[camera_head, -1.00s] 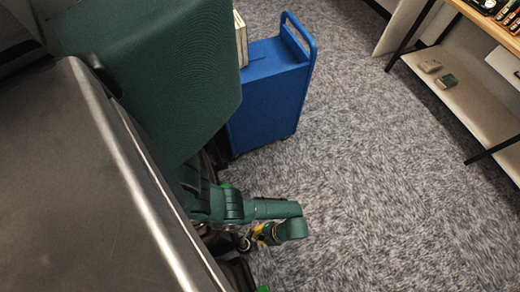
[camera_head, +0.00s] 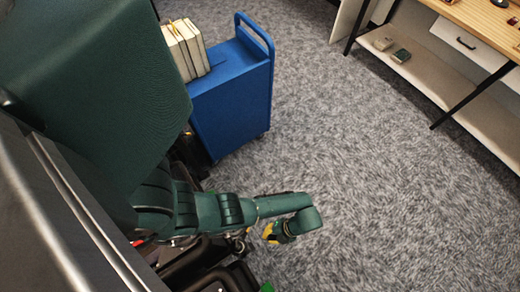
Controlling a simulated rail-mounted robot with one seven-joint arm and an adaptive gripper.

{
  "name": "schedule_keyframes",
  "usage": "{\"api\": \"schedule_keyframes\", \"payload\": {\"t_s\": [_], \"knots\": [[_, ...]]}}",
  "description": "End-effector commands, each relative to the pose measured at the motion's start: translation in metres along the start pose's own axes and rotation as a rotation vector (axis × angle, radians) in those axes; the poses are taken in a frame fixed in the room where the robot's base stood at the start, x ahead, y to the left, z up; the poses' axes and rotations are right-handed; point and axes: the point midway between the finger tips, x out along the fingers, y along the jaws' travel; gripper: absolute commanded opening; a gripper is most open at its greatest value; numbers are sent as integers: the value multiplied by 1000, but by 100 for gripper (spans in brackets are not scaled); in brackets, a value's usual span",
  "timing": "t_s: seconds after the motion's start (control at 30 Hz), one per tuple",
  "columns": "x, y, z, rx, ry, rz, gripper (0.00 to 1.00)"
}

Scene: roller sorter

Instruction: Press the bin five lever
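No lever and no numbered bin shows in the view. My green arm reaches in from the left at the lower middle and bends at a rounded joint above the carpet. Under that bend sits a yellow and dark part at my gripper's end (camera_head: 277,232). Its fingers are too small and hidden to make out. I cannot see anything held, and it is apart from the furniture.
A blue cart (camera_head: 232,100) with several upright books (camera_head: 187,50) on it stands beyond my arm. A wooden table (camera_head: 482,20) with a white drawer (camera_head: 456,39) is at the upper right. Carpet between is clear.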

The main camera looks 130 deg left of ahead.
Motion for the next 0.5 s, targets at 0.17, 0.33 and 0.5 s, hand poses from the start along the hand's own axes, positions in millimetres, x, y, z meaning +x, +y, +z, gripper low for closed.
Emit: {"api": "schedule_keyframes", "payload": {"t_s": [0.17,0.33,0.5], "knots": [[-29,-1,-1,1,-2,-2,0],[-35,-1,-1,1,0,0,0],[-35,-1,0,1,-1,0,0]]}}
